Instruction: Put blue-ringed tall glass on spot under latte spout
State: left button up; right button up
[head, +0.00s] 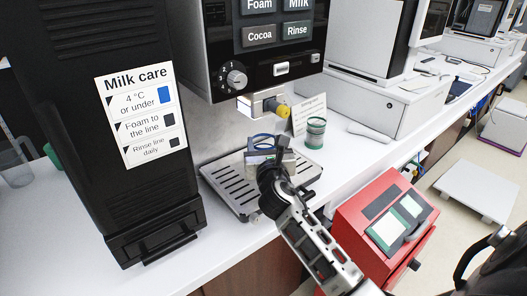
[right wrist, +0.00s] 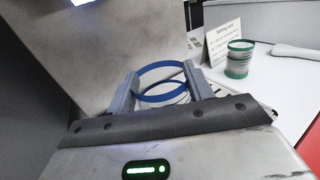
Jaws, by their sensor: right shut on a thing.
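The blue-ringed tall glass (head: 262,139) is held between the fingers of my right gripper (head: 270,158), which is shut on it. In the right wrist view its blue rings (right wrist: 160,98) show between the two grey fingers, and the clear wall is hard to see. In the head view, glass and gripper are in front of the slotted drip tray (head: 226,190), below the spout with a yellow end (head: 278,108). My gripper hides the glass's base, so I cannot tell whether it touches the tray. My left gripper is not in view.
A green-ringed glass (head: 315,133) stands right of the tray beside a small card (head: 308,112). A black unit labelled "Milk care" (head: 125,120) stands at left. White counter is clear between the black unit and tray.

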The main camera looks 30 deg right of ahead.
jog(key=shift+w+f, duration=0.2)
jog(key=shift+f, duration=0.45)
jog(key=shift+f, duration=0.25)
jog(key=o, duration=1.4)
jog(key=shift+r, duration=0.1)
jog(key=shift+r, duration=0.15)
jog(key=v, duration=1.2)
